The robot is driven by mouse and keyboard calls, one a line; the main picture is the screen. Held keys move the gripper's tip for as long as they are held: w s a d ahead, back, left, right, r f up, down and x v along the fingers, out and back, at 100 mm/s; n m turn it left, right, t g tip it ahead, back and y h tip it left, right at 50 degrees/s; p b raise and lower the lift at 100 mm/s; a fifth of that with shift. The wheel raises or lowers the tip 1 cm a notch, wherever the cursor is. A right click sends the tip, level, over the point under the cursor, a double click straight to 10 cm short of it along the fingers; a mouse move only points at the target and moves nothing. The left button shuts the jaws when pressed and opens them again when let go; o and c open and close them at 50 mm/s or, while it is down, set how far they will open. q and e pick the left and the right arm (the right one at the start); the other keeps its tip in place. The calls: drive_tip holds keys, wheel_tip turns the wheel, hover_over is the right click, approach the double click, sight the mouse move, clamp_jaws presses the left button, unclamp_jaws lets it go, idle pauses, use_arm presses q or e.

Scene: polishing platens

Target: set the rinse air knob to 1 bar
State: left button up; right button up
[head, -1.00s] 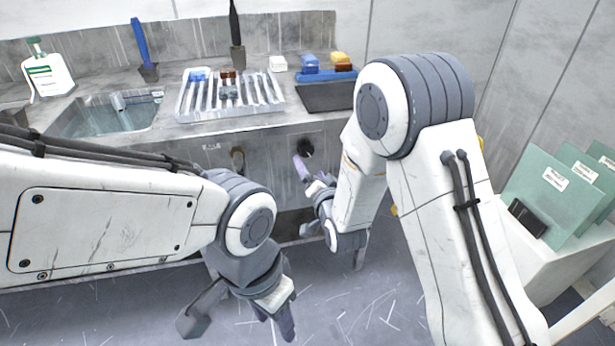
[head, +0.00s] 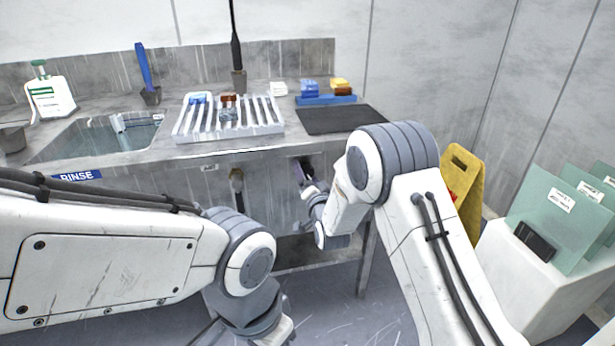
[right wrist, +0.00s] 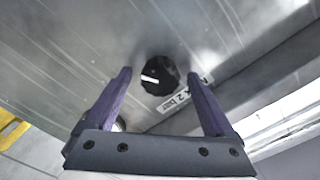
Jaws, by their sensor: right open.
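The rinse air knob is a round black knob (right wrist: 160,76) on the metal front panel in the right wrist view. Its white pointer mark lies toward the left side in that picture. A white label (right wrist: 178,100) beside it shows a "2"; the rest is partly hidden or too small to read. My right gripper (right wrist: 159,73) is open, its purple fingers apart on either side of the knob in the picture. I cannot tell whether they touch it. In the head view my right gripper (head: 303,176) is at the panel and partly covers the knob. My left gripper is mostly cut off at the bottom edge.
Above the panel are a sink (head: 95,137), a white slotted rack (head: 228,133) and a dark mat (head: 340,119). A yellow sign (head: 460,190) and a white stand (head: 525,270) with green plates are at right.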

drive_tip(key=shift+w, duration=0.15)
drive_tip(key=c, duration=1.4)
drive_tip(key=shift+n, duration=0.4)
drive_tip(key=n+b, duration=0.2)
drive_tip(key=n, duration=0.2)
drive_tip(key=shift+n, duration=0.4)
drive_tip(key=n+b, duration=0.1)
drive_tip(key=n, duration=0.5)
drive_tip(key=n+b, duration=0.1)
drive_tip(key=n, duration=0.5)
drive_tip(key=shift+n, duration=0.4)
drive_tip(key=n+b, duration=0.1)
drive_tip(key=n, duration=0.4)
drive_tip(key=shift+n, duration=0.3)
